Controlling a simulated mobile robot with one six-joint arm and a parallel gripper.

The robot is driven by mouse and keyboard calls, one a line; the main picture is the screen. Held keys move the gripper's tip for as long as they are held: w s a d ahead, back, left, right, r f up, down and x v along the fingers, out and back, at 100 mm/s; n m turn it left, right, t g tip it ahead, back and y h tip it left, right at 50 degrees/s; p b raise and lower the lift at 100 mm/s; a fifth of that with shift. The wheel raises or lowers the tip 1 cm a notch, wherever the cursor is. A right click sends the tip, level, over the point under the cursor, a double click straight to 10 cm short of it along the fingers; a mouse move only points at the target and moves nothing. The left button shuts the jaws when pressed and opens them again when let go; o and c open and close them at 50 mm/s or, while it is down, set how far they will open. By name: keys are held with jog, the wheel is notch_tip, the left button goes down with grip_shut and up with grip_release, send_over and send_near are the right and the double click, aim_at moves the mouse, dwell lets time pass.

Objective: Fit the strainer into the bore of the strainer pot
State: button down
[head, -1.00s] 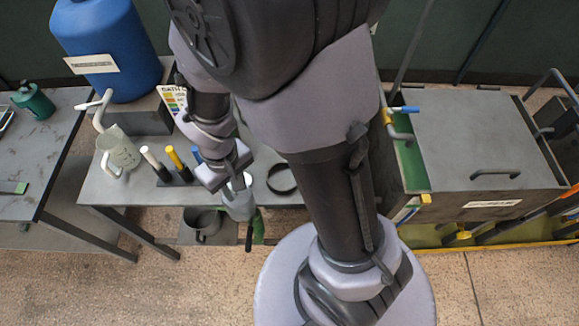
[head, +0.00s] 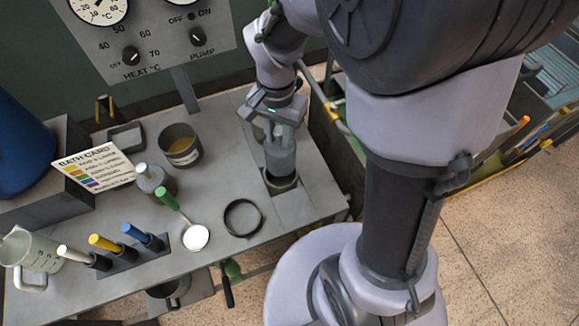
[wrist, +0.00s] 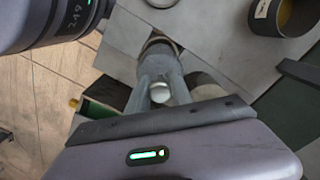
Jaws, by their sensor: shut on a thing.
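The strainer (head: 281,158) is a grey cylinder, held roughly upright in my gripper (head: 272,130). The jaws are closed on its upper part. The strainer pot (head: 283,185) is a dark round-mouthed pot at the right end of the bench, directly below the strainer. The strainer's lower end is at the pot's mouth; how far it is inside the bore I cannot tell. In the wrist view the strainer (wrist: 160,62) runs from my gripper (wrist: 158,92) to the pot's rim (wrist: 160,42), and the bore is hidden behind it.
Several coloured-handled tools stand in a rack (head: 123,258) at left. A control panel (head: 150,35) rises at the back.

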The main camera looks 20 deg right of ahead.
aim_at(280, 167)
notch_tip(280, 167, down, 14)
jog(key=b, duration=0.4)
jog(key=shift+a+f, duration=0.1)
jog(key=shift+f, duration=0.1)
jog(key=shift+f+b, duration=0.15)
jog(key=shift+b, duration=0.2)
jog(key=c, duration=1.1)
grip_release()
jog(key=shift+c, duration=0.2)
